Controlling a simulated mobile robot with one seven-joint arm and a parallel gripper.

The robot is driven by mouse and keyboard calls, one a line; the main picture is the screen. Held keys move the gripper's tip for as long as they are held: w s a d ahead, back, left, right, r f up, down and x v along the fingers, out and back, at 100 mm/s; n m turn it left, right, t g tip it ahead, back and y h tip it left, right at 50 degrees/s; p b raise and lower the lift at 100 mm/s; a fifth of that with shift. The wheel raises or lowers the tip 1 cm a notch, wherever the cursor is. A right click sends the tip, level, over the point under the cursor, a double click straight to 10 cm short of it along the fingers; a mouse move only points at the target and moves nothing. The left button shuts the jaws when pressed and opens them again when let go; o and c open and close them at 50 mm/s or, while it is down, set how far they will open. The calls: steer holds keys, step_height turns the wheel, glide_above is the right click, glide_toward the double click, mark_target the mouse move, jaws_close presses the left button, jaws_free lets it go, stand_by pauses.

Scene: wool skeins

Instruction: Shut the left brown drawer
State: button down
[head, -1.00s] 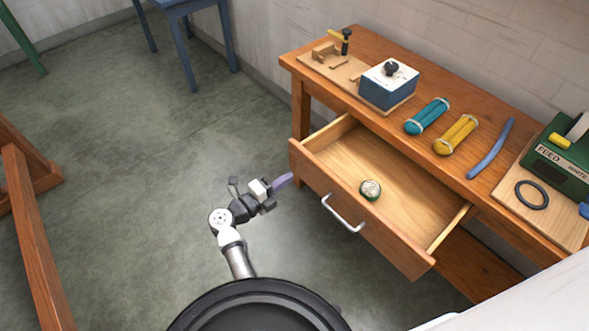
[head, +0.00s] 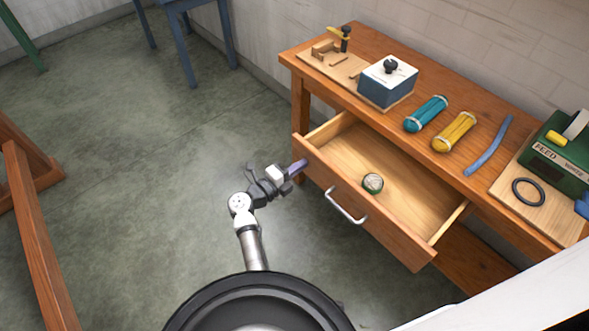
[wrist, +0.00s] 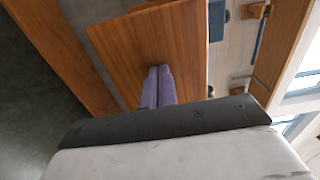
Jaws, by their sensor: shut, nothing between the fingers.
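The brown drawer (head: 375,218) under the wooden bench stands pulled out in the head view. It has a metal bar handle (head: 346,206) on its front. A small round green-rimmed tin (head: 372,183) lies inside on the drawer floor. My gripper (head: 299,167) is shut and empty, its purple fingertips at the left end of the drawer front; I cannot tell if they touch it. In the wrist view the two purple fingers (wrist: 158,84) lie side by side against a brown wooden surface (wrist: 160,45).
On the bench top (head: 310,90) are a blue box with a white lid (head: 388,82), a teal skein (head: 426,114), a yellow skein (head: 454,131), a blue strip (head: 488,146) and a green feed machine (head: 562,150). A blue stool (head: 190,40) stands behind.

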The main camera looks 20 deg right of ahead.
steer(key=b, duration=0.4)
glide_toward(346, 142)
steer(key=w+d+r, duration=0.1)
steer(key=d, duration=0.1)
steer(key=w+d+r, duration=0.1)
steer(key=d+r, duration=0.1)
steer(key=d, duration=0.1)
steer(key=w+d+r, duration=0.1)
steer(key=d, duration=0.2)
steer(key=shift+w+d+r, duration=0.15)
steer(key=shift+r, duration=0.1)
steer(key=shift+w+d, duration=0.2)
steer(key=shift+d, duration=0.3)
steer(key=shift+w+r, duration=0.1)
steer(key=shift+r, duration=0.2)
steer(key=shift+d+r, duration=0.1)
steer(key=shift+r, duration=0.05)
